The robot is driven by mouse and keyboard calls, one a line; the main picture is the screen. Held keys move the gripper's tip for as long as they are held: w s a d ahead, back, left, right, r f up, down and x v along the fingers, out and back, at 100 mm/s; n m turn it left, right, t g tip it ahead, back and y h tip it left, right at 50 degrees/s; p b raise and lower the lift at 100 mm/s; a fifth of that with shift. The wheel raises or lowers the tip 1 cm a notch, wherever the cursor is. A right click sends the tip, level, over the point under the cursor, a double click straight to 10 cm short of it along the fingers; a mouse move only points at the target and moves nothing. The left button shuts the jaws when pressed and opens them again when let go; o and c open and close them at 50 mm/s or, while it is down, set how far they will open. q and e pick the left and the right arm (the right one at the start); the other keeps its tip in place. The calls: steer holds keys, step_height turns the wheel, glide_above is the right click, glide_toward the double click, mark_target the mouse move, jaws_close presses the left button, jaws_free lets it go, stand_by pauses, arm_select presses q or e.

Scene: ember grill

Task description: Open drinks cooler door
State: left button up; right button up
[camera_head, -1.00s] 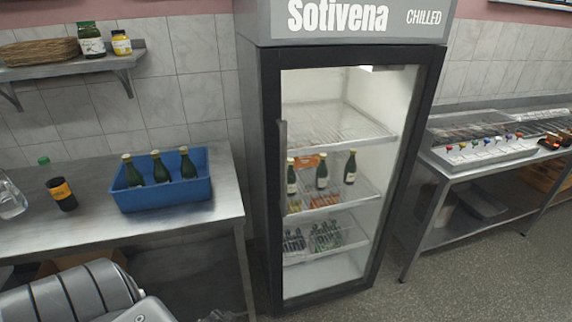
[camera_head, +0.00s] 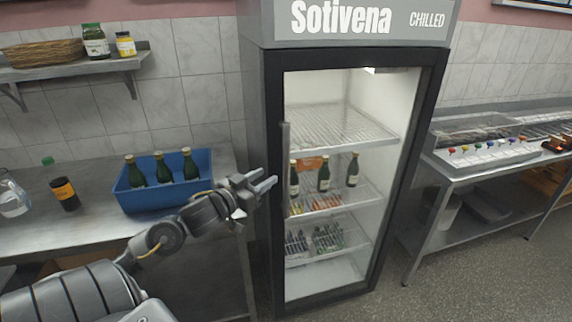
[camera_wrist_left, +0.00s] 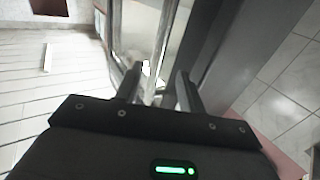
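The drinks cooler (camera_head: 350,22) stands in the middle of the head view under a "Sotivena CHILLED" sign. Its black-framed glass door (camera_head: 340,82) is shut. A vertical grey handle (camera_head: 285,165) runs along the door's left side. My left gripper (camera_head: 266,187) is just left of the handle in the head view, its fingers pointing toward it. In the left wrist view the fingers (camera_wrist_left: 158,85) are apart, with the cooler front ahead of them. A pale strip shows between them; I cannot tell if it is the handle. I see no contact. My right gripper is out of view.
A steel counter (camera_head: 100,232) at left holds a blue crate (camera_head: 140,203) with green bottles. My left arm passes in front of it. A shelf (camera_head: 75,68) hangs above. A steel table (camera_head: 470,180) stands right of the cooler. The floor (camera_head: 470,270) in front is clear.

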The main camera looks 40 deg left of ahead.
mark_target(284, 165)
arm_select(q)
steer(key=w+p, duration=0.2)
steer(key=w, duration=0.6)
steer(key=shift+w+d+r, duration=0.1)
steer(key=shift+w, duration=0.95)
jaws_close()
